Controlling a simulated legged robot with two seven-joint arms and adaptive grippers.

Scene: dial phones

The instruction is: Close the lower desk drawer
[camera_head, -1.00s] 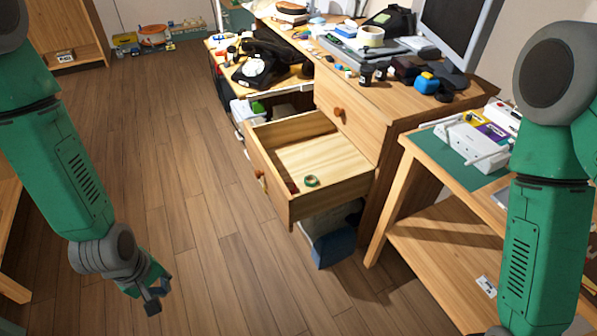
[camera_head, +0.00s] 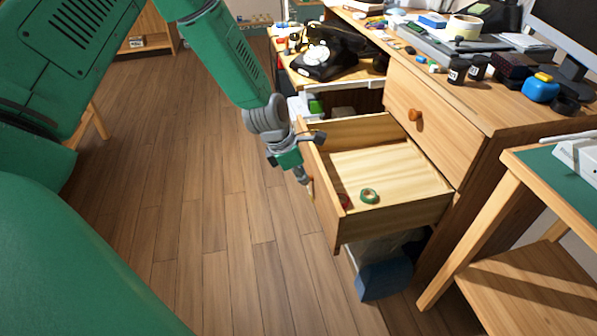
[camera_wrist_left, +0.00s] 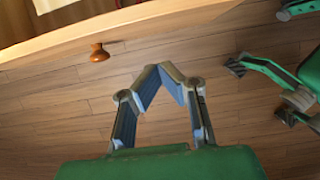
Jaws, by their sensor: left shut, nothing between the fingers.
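The lower desk drawer (camera_head: 395,218) is pulled out from the desk, below a shut upper drawer (camera_head: 430,118). A small green ring (camera_head: 369,196) and a small red item (camera_head: 344,200) lie inside it. My left gripper (camera_head: 307,158) is at the outer side of the drawer front, close to its knob (camera_head: 310,188). In the left wrist view, my left gripper (camera_wrist_left: 160,70) is shut and empty, its fingertips meeting. The drawer front crosses the top of that view, and its round orange-brown knob (camera_wrist_left: 98,53) is left of the fingertips. I cannot tell whether the gripper touches the drawer.
A blue bin (camera_head: 384,278) stands on the floor under the drawer. A side table (camera_head: 535,165) stands at right. The wooden floor (camera_head: 210,250) left of the drawer is clear.

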